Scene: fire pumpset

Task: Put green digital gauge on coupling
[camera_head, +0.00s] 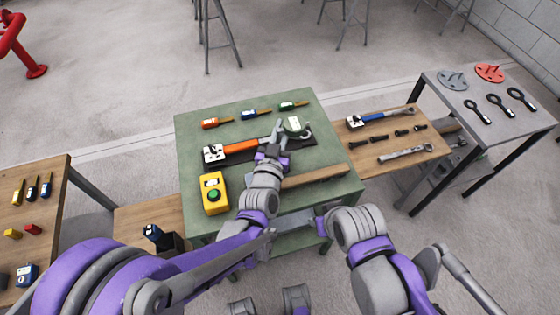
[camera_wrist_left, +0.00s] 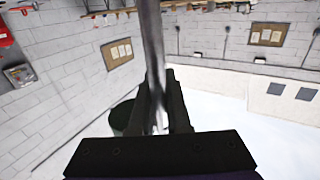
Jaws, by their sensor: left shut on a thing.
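In the left wrist view, a dark green round body (camera_wrist_left: 126,118) shows just left of the dark fingers (camera_wrist_left: 160,108), and a blurred grey bar runs upward. I cannot make out the coupling for certain. My right arm is low at the right, near the table's front edge; its fingers are not clear.
The green table (camera_head: 190,120) holds an orange-handled tool (camera_head: 240,147), a yellow box with a green button (camera_head: 214,193), and several small handled tools at the back. A wooden strip (camera_head: 318,178) lies at the front. A wooden side table (camera_head: 425,140) stands right.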

